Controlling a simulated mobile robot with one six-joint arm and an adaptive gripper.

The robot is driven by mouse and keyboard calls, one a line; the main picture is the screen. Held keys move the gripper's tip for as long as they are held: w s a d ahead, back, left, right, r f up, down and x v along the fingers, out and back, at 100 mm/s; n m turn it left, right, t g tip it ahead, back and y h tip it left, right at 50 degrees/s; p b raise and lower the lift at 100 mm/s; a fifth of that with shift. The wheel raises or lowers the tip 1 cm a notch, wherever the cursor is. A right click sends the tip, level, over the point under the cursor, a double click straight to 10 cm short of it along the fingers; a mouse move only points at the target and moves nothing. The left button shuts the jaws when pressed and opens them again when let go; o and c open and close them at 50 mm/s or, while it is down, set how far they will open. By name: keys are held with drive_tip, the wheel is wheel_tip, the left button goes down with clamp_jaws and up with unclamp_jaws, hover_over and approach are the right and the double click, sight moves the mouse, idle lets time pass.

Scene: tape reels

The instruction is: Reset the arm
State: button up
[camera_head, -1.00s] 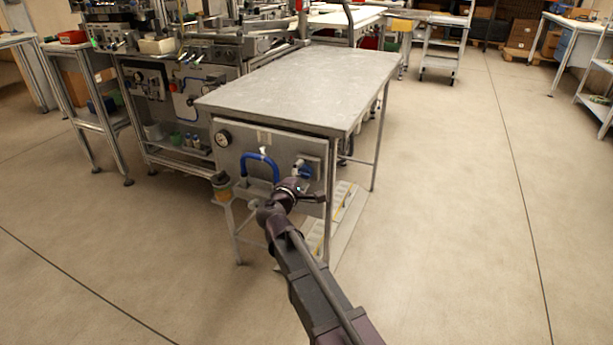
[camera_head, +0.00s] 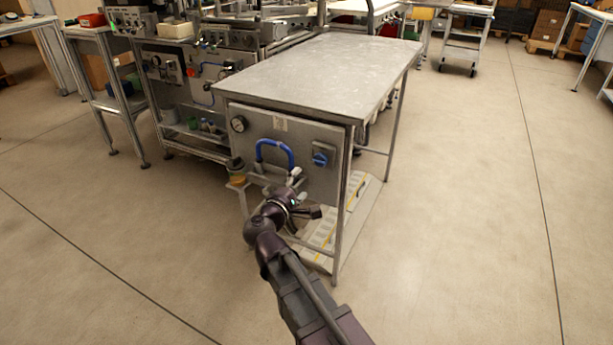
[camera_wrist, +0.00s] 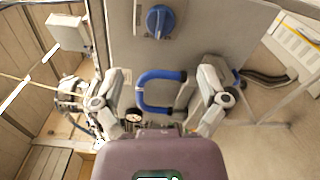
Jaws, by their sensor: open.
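My gripper (camera_head: 296,184) is at the end of my arm, in front of the grey panel (camera_head: 318,178) under the metal worktable. In the wrist view its two fingers (camera_wrist: 163,100) are spread apart with nothing held between them. The blue handle (camera_wrist: 142,92) on the panel shows between the fingers; I cannot tell how far in front of it they are. The blue handle (camera_head: 275,153) also shows in the head view, just above my gripper. A blue knob (camera_head: 321,159) sits on the panel to the right of the handle.
The worktable's bare metal top (camera_head: 325,70) is above and behind my gripper. A gauge (camera_head: 239,124) is on the panel's left. A small stand holds a cup (camera_head: 237,170) left of the handle. A step platform (camera_head: 330,235) lies below. Open floor (camera_head: 460,200) is to the right.

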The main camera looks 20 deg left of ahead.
drive_tip(key=shift+s, duration=0.55)
drive_tip(key=w+d+f+m+g+h, duration=0.2)
drive_tip(key=d+f+m+g, duration=0.1)
drive_tip(key=d, duration=0.6)
drive_tip(key=w+d+f+m+g+h, duration=0.1)
drive_tip(key=w+d+f+m+g, duration=0.2)
drive_tip(key=d, duration=0.6)
drive_tip(key=w+d+f+m+g+h, duration=0.1)
drive_tip(key=d+f+m+g+h, duration=0.2)
drive_tip(key=d, duration=0.5)
drive_tip(key=s+d+f+m+g+y+p, duration=0.1)
drive_tip(key=s+d+f+m+g+y, duration=0.35)
drive_tip(key=d, duration=0.55)
drive_tip(key=s+d+f+m+g+y+p, duration=0.1)
drive_tip(key=s+d+f+m+g+y, duration=0.2)
drive_tip(key=s+d+m+g, duration=0.5)
wheel_tip(320, 180, up, 38)
drive_tip(key=w+d+n+t+p, duration=0.1)
drive_tip(key=w+n+t+p, duration=0.1)
drive_tip(key=p, duration=3.6)
drive_tip(key=shift+d+t, duration=0.3)
drive_tip(key=shift+t, duration=0.45)
